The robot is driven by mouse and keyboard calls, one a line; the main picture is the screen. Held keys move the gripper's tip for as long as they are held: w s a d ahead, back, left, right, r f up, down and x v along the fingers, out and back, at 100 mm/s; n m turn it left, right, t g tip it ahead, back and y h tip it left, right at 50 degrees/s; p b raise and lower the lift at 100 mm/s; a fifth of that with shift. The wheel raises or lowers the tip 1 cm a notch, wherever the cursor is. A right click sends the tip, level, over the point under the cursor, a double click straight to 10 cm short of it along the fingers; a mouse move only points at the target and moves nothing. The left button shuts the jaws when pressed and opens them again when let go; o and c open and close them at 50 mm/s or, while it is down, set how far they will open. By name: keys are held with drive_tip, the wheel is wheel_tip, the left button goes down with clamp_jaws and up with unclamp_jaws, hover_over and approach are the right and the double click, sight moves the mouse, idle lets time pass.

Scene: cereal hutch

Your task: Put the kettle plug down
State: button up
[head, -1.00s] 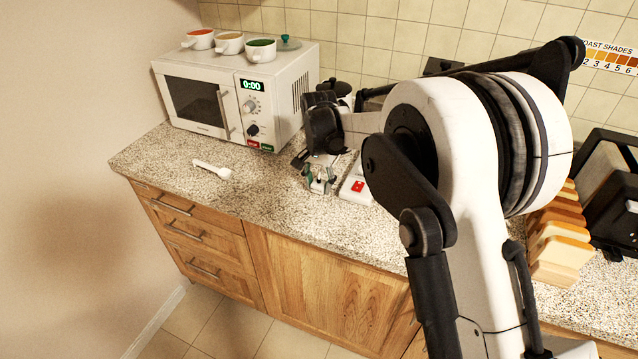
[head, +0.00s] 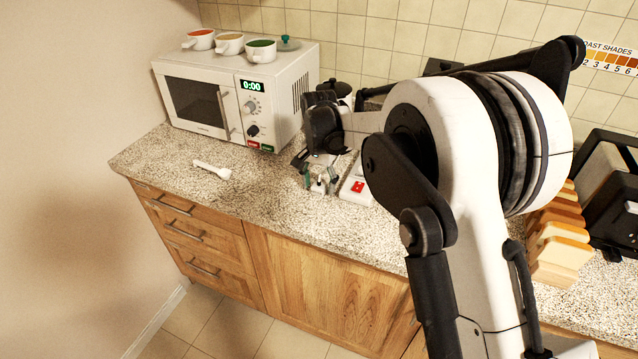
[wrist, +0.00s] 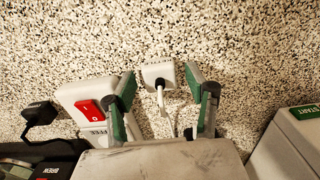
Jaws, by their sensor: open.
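The white kettle plug (wrist: 159,75) with its short white cable shows in the wrist view, between my gripper's two fingers. My gripper (wrist: 160,80) is open, with a gap between each finger and the plug. The plug appears to lie on the speckled counter; its exact height above it is hard to tell. In the head view my gripper (head: 320,182) is low over the counter, in front of the microwave's right side. The plug is too small there to make out clearly.
A white switch box (wrist: 70,96) with a red switch, marked COFFEE, stands just left of my fingers. A black plug (wrist: 40,112) lies further left. The microwave (head: 235,95) carries several cups. A white scoop (head: 212,170) lies on clear counter (head: 165,165).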

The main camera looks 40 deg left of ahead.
sight(321, 185)
wheel_tip(321, 185, up, 12)
drive_tip(key=b, duration=0.1)
drive_tip(key=shift+r, duration=0.1)
drive_tip(key=w+d+r, duration=0.1)
drive_tip(key=d+r, duration=0.2)
drive_tip(key=d, duration=0.3)
drive_tip(key=w+d+r+t+y, duration=0.1)
drive_tip(key=w+d+r, duration=0.1)
drive_tip(key=d+r, duration=0.35)
drive_tip(key=w+d+r, duration=0.1)
drive_tip(key=d, duration=0.7)
drive_tip(key=s+d+r+m+t, duration=0.1)
drive_tip(key=s+d+r, duration=0.1)
drive_tip(key=d, duration=0.7)
drive_tip(key=s+d+r+t, duration=0.1)
drive_tip(key=d+r, duration=0.2)
drive_tip(key=d, duration=0.6)
drive_tip(key=s+d+f+m+t, duration=0.1)
drive_tip(key=s+d+f+t, duration=0.1)
drive_tip(key=s+d, duration=0.7)
drive_tip(key=s+d+f+t+h, duration=0.1)
drive_tip(key=s+d+f+t, duration=0.1)
drive_tip(key=s+d+f, duration=0.3)
drive_tip(key=s+d, duration=0.4)
drive_tip(key=d, duration=0.6)
drive_tip(key=shift+s+d+f+m, duration=0.25)
drive_tip(key=shift+s+d+m, duration=0.15)
